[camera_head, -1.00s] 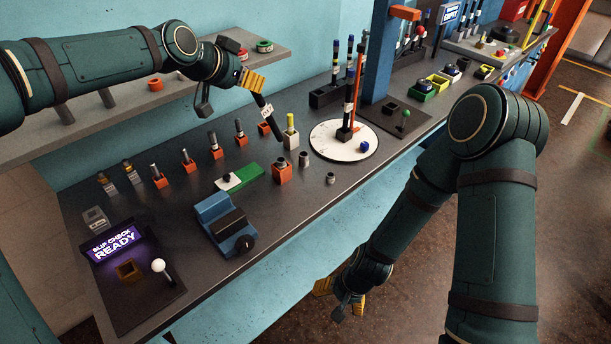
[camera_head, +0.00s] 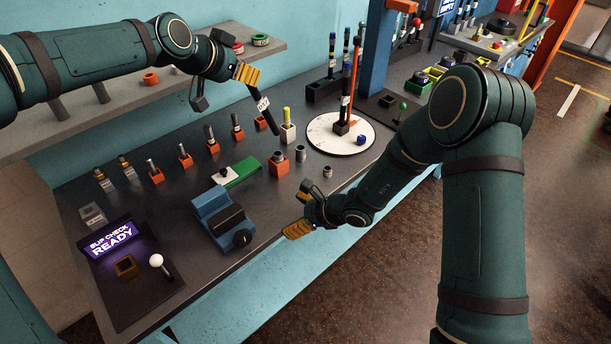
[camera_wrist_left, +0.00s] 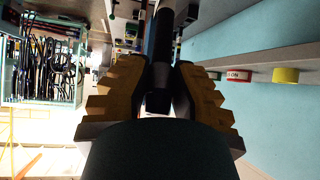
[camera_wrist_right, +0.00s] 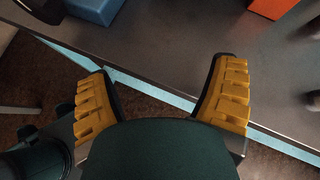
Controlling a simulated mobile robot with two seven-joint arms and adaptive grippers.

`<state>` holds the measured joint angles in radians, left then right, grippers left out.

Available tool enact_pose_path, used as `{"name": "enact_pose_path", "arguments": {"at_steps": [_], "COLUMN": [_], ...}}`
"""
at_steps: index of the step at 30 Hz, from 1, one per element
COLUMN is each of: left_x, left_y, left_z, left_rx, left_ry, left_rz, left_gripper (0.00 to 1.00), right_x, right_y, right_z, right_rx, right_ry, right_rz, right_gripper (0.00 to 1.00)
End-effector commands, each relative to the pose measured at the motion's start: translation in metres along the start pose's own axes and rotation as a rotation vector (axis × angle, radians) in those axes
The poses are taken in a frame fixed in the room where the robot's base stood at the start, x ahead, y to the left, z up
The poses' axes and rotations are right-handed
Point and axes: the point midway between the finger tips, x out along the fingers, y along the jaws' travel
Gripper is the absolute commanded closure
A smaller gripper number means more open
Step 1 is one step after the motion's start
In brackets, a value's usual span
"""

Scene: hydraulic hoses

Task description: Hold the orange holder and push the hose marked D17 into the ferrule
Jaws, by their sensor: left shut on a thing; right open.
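My left gripper (camera_head: 246,76) is shut on a black hose (camera_head: 266,113) with a white label band. It holds the hose tilted above the back of the bench; the label is too small to read for sure. The hose also shows between the fingers in the left wrist view (camera_wrist_left: 158,75). The orange holder (camera_head: 279,165) stands on the bench near the front edge, with a grey metal ferrule (camera_head: 281,157) in its top. My right gripper (camera_head: 296,226) is open and empty at the bench's front edge, below the orange holder in the picture. In the right wrist view its fingers (camera_wrist_right: 165,95) are spread.
A blue vise-like block (camera_head: 222,217) stands left of my right gripper. Loose grey ferrules (camera_head: 301,153) sit right of the holder. A white round plate (camera_head: 340,138) carries an upright hose. Several small orange holders (camera_head: 185,156) line the back. A green-white block (camera_head: 240,172) lies behind.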

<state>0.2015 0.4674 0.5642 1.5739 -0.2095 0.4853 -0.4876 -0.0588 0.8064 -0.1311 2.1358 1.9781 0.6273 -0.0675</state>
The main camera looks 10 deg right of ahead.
Motion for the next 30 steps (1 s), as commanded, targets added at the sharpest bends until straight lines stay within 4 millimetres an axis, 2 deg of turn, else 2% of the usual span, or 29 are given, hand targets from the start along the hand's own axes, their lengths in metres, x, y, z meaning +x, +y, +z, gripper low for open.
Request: {"name": "enact_pose_path", "arguments": {"at_steps": [3, 6, 10, 15, 19, 30], "left_x": [0.000, 0.000, 0.000, 0.000, 0.000, 0.000], "left_y": [0.000, 0.000, 0.000, 0.000, 0.000, 0.000], "left_z": [-0.001, -0.001, -0.001, -0.001, -0.001, -0.001], "left_rx": [0.000, 0.000, 0.000, 0.000, 0.000, 0.000], "left_ry": [0.002, 0.002, 0.002, 0.002, 0.002, 0.002], "left_rz": [-0.001, -0.001, -0.001, -0.001, -0.001, -0.001], "left_gripper": [1.00, 1.00, 1.00, 1.00, 1.00, 1.00], "right_x": [0.001, -0.002, -0.007, -0.009, 0.001, 0.058], "right_y": [-0.039, -0.067, -0.092, -0.107, -0.112, -0.136], "right_z": [0.012, 0.019, 0.024, 0.026, 0.027, 0.035], "right_rx": [0.137, 0.228, 0.309, 0.353, 0.357, 0.354], "right_ry": [-0.073, -0.128, -0.178, -0.206, -0.209, -0.209], "right_rz": [-0.136, -0.235, -0.327, -0.378, -0.382, -0.380], "right_gripper": [0.16, 0.16, 0.16, 0.16, 0.16, 0.16]}}
